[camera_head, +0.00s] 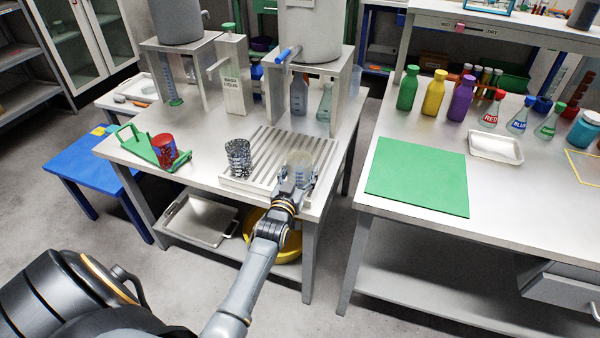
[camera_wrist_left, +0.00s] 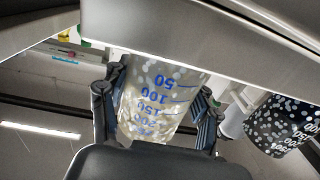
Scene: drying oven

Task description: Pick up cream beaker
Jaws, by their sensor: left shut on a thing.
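The cream beaker (camera_head: 299,160) is at the right end of the slatted draining rack on the left bench. In the left wrist view the beaker (camera_wrist_left: 160,98) is see-through and cream, speckled, with blue volume marks. My left gripper (camera_head: 296,186) is at its near side, with its fingers on either side of the beaker. The left wrist view shows the gripper (camera_wrist_left: 158,112) shut on it. I cannot tell whether the beaker still touches the rack. My right gripper is not in view.
A dark speckled beaker (camera_head: 238,158) stands on the rack (camera_head: 262,150) to the left. A green carrier (camera_head: 150,150) with a red-and-blue beaker is further left. A metal tank on a stand (camera_head: 312,75) rises behind. A green mat (camera_head: 417,178) lies on the right bench.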

